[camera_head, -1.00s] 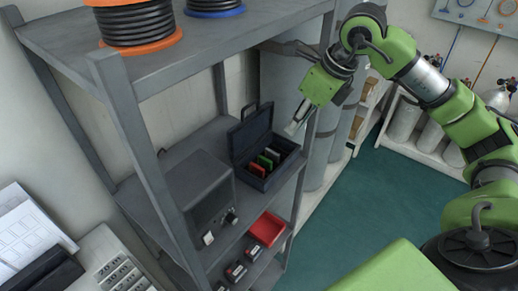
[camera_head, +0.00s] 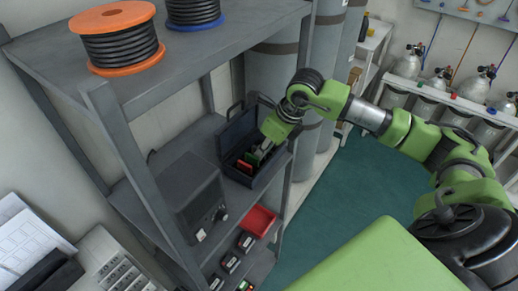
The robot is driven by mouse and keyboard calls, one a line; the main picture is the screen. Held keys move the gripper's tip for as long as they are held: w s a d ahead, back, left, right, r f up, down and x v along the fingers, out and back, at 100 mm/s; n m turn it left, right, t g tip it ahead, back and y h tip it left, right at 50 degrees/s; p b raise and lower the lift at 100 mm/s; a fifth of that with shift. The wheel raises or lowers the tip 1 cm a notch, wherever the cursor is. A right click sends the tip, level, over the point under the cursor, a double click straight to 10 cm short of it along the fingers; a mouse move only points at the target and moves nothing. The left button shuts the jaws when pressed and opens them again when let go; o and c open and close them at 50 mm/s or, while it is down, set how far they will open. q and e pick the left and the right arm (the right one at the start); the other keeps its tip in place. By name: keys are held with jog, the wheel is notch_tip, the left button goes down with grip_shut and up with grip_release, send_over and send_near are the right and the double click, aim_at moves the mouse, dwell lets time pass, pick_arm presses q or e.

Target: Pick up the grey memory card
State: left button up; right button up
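An open dark case (camera_head: 262,181) stands on the middle shelf of the grey rack, with its lid (camera_head: 236,130) raised at the back. A red card (camera_head: 245,166) and a green card (camera_head: 251,158) stand upright inside it. My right gripper (camera_head: 263,149) reaches in from the right, with its fingers down at the right part of the case, close beside the green card. Its green housing hides most of the fingertips and whatever lies between them. I cannot make out a grey memory card. My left gripper is not in view.
A dark grey box (camera_head: 180,200) with knobs stands left of the case. A red tray (camera_head: 259,221) and several small items sit on the shelf below. Cable spools (camera_head: 118,40) stand on the top shelf. Grey cylinders stand behind the case. The teal floor (camera_head: 340,200) is clear.

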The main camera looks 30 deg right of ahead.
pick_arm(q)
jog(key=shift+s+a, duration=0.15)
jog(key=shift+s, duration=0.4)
pick_arm(e)
grip_shut()
